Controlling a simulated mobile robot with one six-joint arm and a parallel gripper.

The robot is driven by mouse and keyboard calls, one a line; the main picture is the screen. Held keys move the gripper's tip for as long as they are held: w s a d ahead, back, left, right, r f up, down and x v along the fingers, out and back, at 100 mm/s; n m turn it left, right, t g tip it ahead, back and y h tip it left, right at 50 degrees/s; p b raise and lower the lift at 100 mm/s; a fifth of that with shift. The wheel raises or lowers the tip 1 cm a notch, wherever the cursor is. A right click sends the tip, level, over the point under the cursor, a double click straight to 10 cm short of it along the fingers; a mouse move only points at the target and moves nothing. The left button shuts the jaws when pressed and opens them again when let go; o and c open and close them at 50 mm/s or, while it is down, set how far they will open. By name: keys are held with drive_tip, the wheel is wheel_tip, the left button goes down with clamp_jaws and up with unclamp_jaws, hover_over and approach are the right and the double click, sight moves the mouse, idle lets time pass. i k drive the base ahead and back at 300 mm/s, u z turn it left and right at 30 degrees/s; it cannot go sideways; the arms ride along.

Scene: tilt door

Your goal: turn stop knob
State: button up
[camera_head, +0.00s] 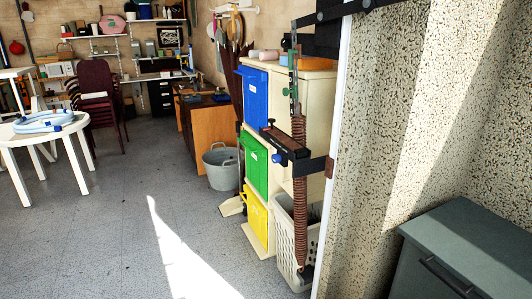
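A small blue knob (277,158), which looks like the stop knob, sticks out from the front of a dark metal bracket (288,143). The bracket is fixed level with the middle of the tilt door's side frame. A long brown coil spring (300,215) hangs vertically beside the bracket, and a green toothed strip (294,90) rises above it. The knob's face is small, and its turn angle cannot be told. My gripper is not in view, and nothing is seen touching the knob.
A speckled wall (385,150) and a grey-green cabinet (460,245) fill the right. Behind the mechanism stand blue (254,98), green (256,158) and yellow (256,217) bins, and a white basket (288,235). The grey floor (120,220) at left front is clear.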

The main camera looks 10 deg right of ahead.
sight(276, 158)
drive_tip(key=u, duration=0.05)
drive_tip(key=i, duration=0.55)
drive_tip(key=z, duration=0.6)
drive_tip(key=k, duration=0.15)
drive_tip(key=u, duration=2.95)
drive_tip(key=i, duration=0.6)
drive_tip(key=u, duration=0.1)
